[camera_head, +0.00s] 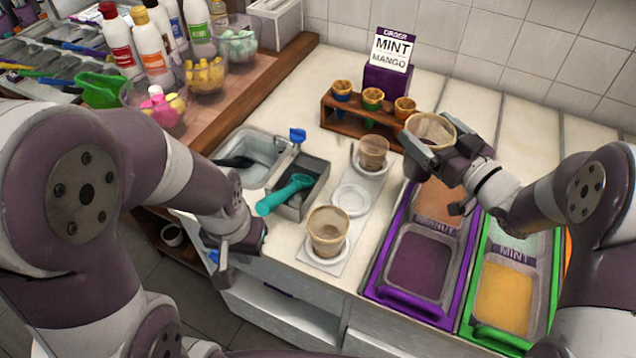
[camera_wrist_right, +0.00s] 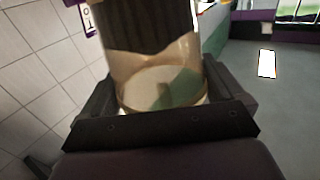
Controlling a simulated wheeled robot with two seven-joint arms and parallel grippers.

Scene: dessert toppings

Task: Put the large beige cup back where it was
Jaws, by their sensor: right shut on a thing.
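My right gripper (camera_head: 447,160) is shut on a large beige cup (camera_head: 430,128). It holds the cup upright above the back of the purple-framed bin, right of the cone rack. In the right wrist view, the see-through cup (camera_wrist_right: 160,75) sits between both fingers. A white strip (camera_head: 322,262) on the counter has round places in a row. A smaller beige cup (camera_head: 373,152) stands at its back and another beige cup (camera_head: 328,231) at its front. The middle place (camera_head: 352,198) is empty. My left gripper (camera_head: 232,250) hangs at the counter's front edge, away from the cups; its fingers are unclear.
A wooden rack (camera_head: 345,122) with cones stands behind the strip, before a mint mango sign (camera_head: 392,50). A teal scoop (camera_head: 285,194) lies in a grey container left of the strip. Purple (camera_head: 375,270) and green (camera_head: 475,300) framed bins lie right of it.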

